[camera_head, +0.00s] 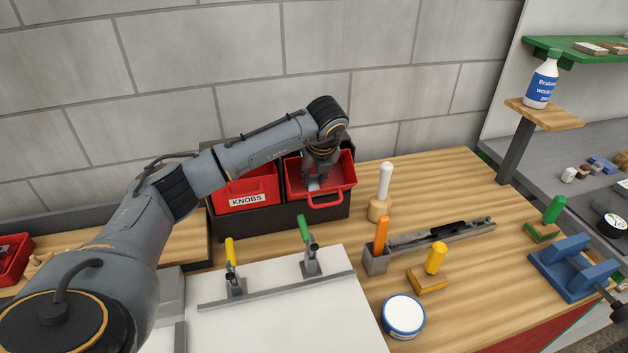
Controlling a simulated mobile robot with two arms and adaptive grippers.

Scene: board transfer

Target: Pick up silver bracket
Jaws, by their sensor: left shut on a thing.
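My left gripper (316,184) reaches down into the open red bin (345,178) on the right of the black bin holder. It is shut on a small silver-grey piece, the silver bracket (314,186), of which only a little shows between the fingers. The bracket is low inside the bin; I cannot tell if it touches the bin floor. The gripper and the bin wall hide the rest of it. My right gripper is not in view.
A red bin labelled KNOBS (232,200) sits just left. A white-handled tool (384,185) stands close on the right. Toggle clamps with yellow (231,252) and green (304,230) handles rise from a white board (290,315) in front. Bare wood (440,190) lies to the right.

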